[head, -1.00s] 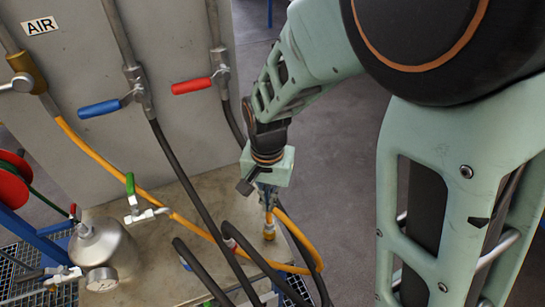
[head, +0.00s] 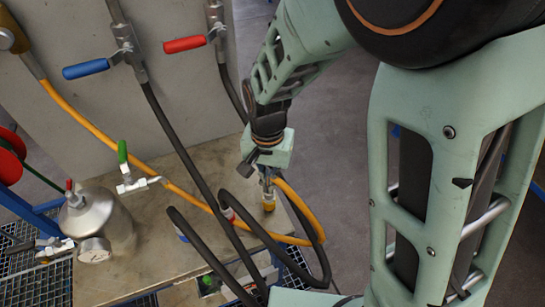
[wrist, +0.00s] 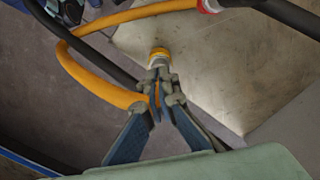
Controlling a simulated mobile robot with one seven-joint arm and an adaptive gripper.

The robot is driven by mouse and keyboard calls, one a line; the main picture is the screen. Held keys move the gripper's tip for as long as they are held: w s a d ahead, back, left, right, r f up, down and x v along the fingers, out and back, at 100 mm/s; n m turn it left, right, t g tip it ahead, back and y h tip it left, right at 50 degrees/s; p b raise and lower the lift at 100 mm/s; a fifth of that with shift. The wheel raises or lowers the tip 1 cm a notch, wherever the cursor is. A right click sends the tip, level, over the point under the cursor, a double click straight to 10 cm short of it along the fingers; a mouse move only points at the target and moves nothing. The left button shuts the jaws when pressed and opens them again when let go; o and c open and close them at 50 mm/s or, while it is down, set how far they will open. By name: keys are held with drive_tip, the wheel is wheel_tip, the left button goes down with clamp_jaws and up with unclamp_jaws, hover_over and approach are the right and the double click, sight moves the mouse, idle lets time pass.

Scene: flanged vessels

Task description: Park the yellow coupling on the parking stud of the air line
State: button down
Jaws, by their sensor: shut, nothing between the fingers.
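The yellow coupling (head: 268,205) is at the right corner of the bench top, at the end of the orange air hose (head: 300,204). In the wrist view the coupling's yellow ring (wrist: 158,54) shows just beyond my fingertips, with the hose (wrist: 100,82) curving in from the left behind the fingers. My gripper (head: 266,182) points down directly above the coupling. In the wrist view my gripper (wrist: 165,97) has its fingertips together, with nothing clearly held between them. The parking stud cannot be made out; whether the coupling sits on it is hidden.
Black hoses (head: 190,165) cross the bench top (head: 140,262) left of my gripper. A metal vessel (head: 98,222) with a gauge stands at the left. Blue (head: 86,68) and red (head: 184,44) valve handles are on the panel behind. Open floor lies to the right.

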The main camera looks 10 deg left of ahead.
drive_tip(key=shift+f+b, duration=0.3)
drive_tip(key=shift+f, duration=0.1)
drive_tip(key=shift+r, duration=0.1)
